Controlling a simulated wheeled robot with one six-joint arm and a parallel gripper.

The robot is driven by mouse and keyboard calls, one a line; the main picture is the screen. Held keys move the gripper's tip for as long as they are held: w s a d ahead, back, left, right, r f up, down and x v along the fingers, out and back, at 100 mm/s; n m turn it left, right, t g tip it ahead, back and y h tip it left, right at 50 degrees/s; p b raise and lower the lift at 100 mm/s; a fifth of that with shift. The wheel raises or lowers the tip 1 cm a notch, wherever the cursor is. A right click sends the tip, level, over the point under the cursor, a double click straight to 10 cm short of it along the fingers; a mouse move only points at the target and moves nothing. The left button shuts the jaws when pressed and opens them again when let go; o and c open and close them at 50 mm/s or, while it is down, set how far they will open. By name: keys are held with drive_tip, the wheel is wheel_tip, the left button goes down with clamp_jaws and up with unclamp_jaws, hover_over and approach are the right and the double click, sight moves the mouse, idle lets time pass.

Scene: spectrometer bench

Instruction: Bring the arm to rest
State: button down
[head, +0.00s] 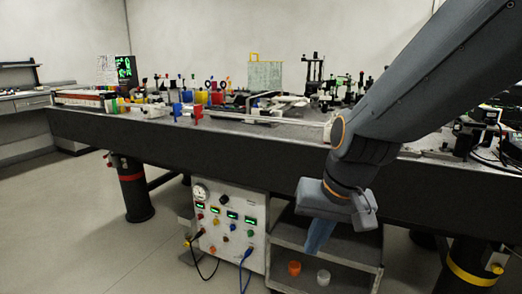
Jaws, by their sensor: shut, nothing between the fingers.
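My arm (420,85) reaches in from the upper right of the head view and bends downward in front of the long dark optical bench (250,150). My gripper (317,246) hangs below the bench top, its bluish fingers pointing down. The fingers are together with nothing between them. It overlaps the grey shelf unit under the bench in the picture; I cannot tell the gap between them.
A white control panel (230,224) with a gauge, lit displays and cables stands left of my gripper. An orange cup (294,268) and a white cup (323,277) sit on the low shelf (345,280). Optics crowd the bench top. The floor (80,230) at left is clear.

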drive_tip(key=s+f+n+g+h+p, duration=0.1)
drive_tip(key=s+n+g, duration=0.2)
drive_tip(key=s, duration=0.7)
drive_tip(key=d+r+m+p, duration=0.2)
drive_tip(key=d+r+p, duration=0.5)
drive_tip(key=p, duration=0.6)
drive_tip(key=shift+w+d+h+p, duration=0.35)
drive_tip(key=shift+d+h+p, duration=0.05)
drive_tip(key=shift+d, duration=0.15)
drive_tip(key=c, duration=2.4)
unclamp_jaws()
drive_tip(key=shift+d, duration=0.2)
drive_tip(key=o, duration=0.4)
drive_tip(key=shift+f, duration=0.1)
